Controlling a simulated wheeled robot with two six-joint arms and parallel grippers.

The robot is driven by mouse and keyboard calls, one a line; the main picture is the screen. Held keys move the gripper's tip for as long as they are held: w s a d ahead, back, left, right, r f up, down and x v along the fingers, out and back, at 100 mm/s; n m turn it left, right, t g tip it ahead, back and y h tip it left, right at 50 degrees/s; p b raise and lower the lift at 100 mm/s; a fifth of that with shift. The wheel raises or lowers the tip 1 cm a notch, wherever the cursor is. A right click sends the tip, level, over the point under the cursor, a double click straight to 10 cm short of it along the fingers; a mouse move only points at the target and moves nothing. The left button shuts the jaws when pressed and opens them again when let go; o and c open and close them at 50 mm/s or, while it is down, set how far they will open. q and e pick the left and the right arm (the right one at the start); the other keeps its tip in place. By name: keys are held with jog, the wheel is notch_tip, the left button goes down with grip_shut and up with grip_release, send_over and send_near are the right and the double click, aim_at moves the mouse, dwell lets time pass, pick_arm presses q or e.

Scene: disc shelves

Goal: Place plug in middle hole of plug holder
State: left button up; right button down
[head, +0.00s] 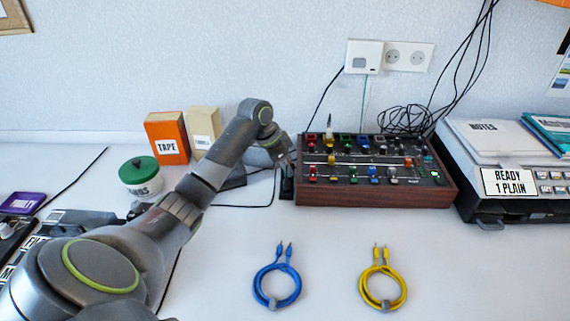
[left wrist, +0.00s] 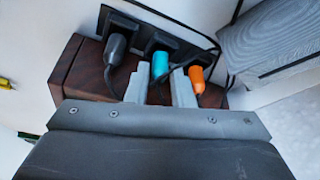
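A dark wooden plug holder (left wrist: 91,78) with black top fittings shows in the left wrist view. A black plug (left wrist: 117,44) stands at its left, a teal plug (left wrist: 160,65) in the middle and an orange plug (left wrist: 197,77) at the right. My left gripper (left wrist: 160,84) has its two light grey fingers close against the teal plug's sides, so it looks shut on it. The teal plug's lower end and the hole under it are hidden. In the head view my left wrist and arm cover most of this spot. My right gripper is in neither view.
A wood-sided mixer (head: 375,196) stands just right of my left wrist. An orange tape box (head: 167,140) and a green-lidded tub (head: 139,175) are left of the arm. Blue (head: 277,287) and yellow (head: 383,285) coiled cables lie in front. The white table between is clear.

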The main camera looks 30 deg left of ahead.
pick_arm(q)
jog(key=shift+o, duration=1.5)
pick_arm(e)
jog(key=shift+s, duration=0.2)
pick_arm(q)
jog(key=shift+r, duration=0.1)
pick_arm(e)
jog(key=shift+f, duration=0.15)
pick_arm(q)
jog(key=p+v, duration=0.1)
jog(key=v, duration=1.1)
jog(key=shift+r, duration=0.15)
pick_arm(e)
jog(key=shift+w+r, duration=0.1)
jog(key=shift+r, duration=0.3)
pick_arm(q)
jog(key=shift+w, duration=0.1)
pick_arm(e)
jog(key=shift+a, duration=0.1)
